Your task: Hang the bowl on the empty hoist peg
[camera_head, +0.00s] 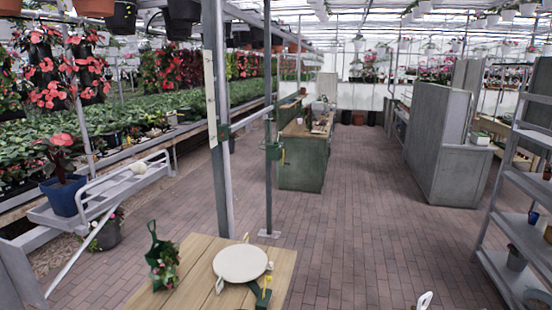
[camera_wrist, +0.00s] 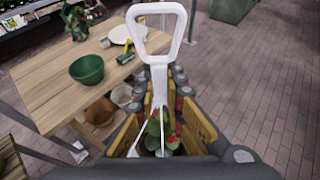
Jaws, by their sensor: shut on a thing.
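My gripper (camera_wrist: 165,115) is shut on a white hanger (camera_wrist: 158,50) with a rounded triangular loop on top. Thin white strands run down from it between my fingers to a leafy plant with red spots (camera_wrist: 160,130). Any bowl around that plant is hidden by my gripper. The loop's tip also shows at the bottom of the head view (camera_head: 424,300). A plain green bowl (camera_wrist: 87,68) sits apart on the wooden table. A grey post (camera_head: 268,190) carries a green bracket (camera_head: 273,150) with a small yellowish part; I cannot tell whether that is the peg.
The wooden table (camera_head: 192,262) holds a round white disc (camera_head: 240,263) and a green scoop-like thing with a plant (camera_head: 160,262). A thick grey post (camera_head: 218,190) stands behind it. Metal shelves (camera_head: 505,225) stand at right. Brick floor (camera_head: 360,230) between is clear.

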